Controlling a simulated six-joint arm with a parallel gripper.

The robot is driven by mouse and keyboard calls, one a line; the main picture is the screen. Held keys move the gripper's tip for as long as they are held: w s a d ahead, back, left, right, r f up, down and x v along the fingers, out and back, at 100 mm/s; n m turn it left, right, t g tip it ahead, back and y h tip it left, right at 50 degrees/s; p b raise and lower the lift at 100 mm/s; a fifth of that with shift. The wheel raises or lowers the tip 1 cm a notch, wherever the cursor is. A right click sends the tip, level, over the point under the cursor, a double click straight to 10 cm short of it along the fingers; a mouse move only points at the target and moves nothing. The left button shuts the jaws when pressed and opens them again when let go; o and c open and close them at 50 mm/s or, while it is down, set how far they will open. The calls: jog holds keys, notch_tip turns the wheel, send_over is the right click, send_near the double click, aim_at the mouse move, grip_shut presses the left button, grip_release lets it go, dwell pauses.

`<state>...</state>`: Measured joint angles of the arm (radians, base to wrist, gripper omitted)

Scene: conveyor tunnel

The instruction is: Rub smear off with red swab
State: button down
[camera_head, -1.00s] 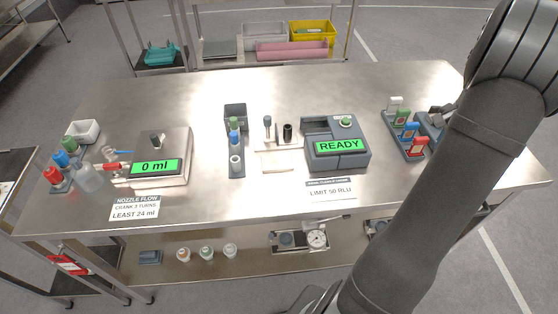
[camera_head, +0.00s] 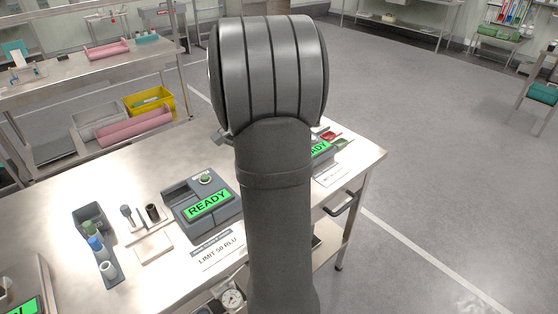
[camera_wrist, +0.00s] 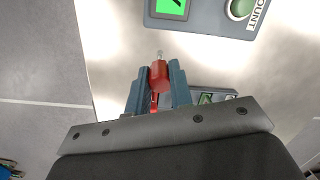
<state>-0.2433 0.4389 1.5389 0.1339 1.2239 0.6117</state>
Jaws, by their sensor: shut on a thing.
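In the wrist view my gripper (camera_wrist: 158,82) is shut on a red swab (camera_wrist: 159,73). The swab's short pale tip points away from me, toward the top of the picture. It is held above the bright metal table (camera_wrist: 115,65), and I cannot see it touching anything. I cannot make out a smear in either view.
A grey device with a green screen and button (camera_wrist: 240,8) lies ahead of the swab. A dark rack (camera_wrist: 228,94) is partly hidden by the gripper. In the head view a READY device (camera_head: 206,206) and a vial rack (camera_head: 106,262) stand left of my arm.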

jog(key=shift+n+g+y, duration=0.4)
jog(key=s+a, duration=0.2)
jog(key=a, duration=0.1)
jog(key=s+a, duration=0.2)
jog(key=a, duration=0.2)
jog(key=s+a+r, duration=0.1)
jog(key=s+a, duration=0.2)
jog(key=shift+a, duration=0.35)
jog(key=s+a+g, duration=0.1)
jog(key=s+a, duration=0.8)
jog(key=s, duration=0.2)
jog(key=shift+n+y, duration=0.3)
jog(key=shift+y, duration=0.1)
jog(key=shift+a+f, duration=0.15)
jog(key=shift+f, duration=1.2)
jog(key=shift+a+f, duration=0.1)
jog(key=shift+f, duration=1.2)
jog(key=shift+w+f, duration=0.1)
jog(key=shift+f, duration=0.8)
jog(key=shift+s+a, duration=1.45)
jog(key=shift+w+d+f, duration=0.15)
jog(key=shift+w+d, duration=1.25)
jog(key=shift+d, duration=0.1)
